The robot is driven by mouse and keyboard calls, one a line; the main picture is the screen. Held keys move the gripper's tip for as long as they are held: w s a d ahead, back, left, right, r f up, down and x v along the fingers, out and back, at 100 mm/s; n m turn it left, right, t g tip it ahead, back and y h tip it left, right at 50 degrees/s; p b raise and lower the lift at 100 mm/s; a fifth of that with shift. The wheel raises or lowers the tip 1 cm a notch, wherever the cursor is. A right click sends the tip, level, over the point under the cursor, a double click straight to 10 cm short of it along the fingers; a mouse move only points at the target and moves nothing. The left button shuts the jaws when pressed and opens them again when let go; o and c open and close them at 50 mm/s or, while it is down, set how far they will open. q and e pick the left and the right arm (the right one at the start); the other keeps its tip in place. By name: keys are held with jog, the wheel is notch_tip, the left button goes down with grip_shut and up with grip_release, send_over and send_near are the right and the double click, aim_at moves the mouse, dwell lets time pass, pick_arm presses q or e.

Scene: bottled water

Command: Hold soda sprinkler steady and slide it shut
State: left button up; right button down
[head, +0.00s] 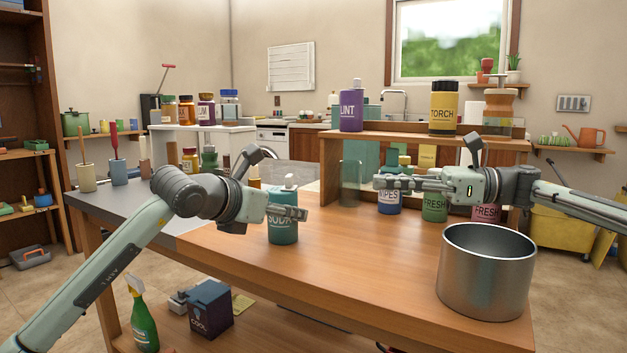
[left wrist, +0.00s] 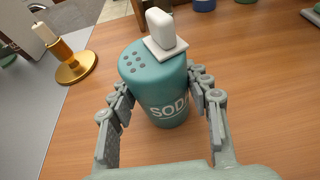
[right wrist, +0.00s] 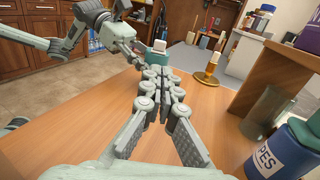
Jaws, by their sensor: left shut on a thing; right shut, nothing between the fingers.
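The soda sprinkler (head: 283,226) is a teal canister standing upright on the wooden table, marked SODA. In the left wrist view (left wrist: 162,98) its top shows several dark holes uncovered on one side. A white slider with a block-shaped knob (left wrist: 165,30) sits at the other side of the top, towards the rim. My left gripper (head: 298,213) is shut around the canister's body, one finger on each side, in the left wrist view (left wrist: 160,88). My right gripper (head: 378,183) is shut and empty, apart from the sprinkler and to its right. In its wrist view (right wrist: 163,76) the fingertips point towards the sprinkler (right wrist: 158,58).
A large metal pot (head: 487,275) stands at the table's front right. A wooden shelf (head: 430,140) with containers stands behind the right gripper. A brass candle holder (left wrist: 76,66) stands near the sprinkler. The tabletop between sprinkler and pot is clear.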

aim_at(292, 179)
jog(key=x, duration=1.4)
jog(key=shift+w, duration=0.1)
jog(key=shift+s+x, duration=0.25)
jog(key=shift+x, duration=0.8)
jog(key=shift+w+a, duration=0.4)
jog(key=shift+a, duration=0.15)
jog(key=v, duration=1.4)
jog(key=shift+s, duration=0.1)
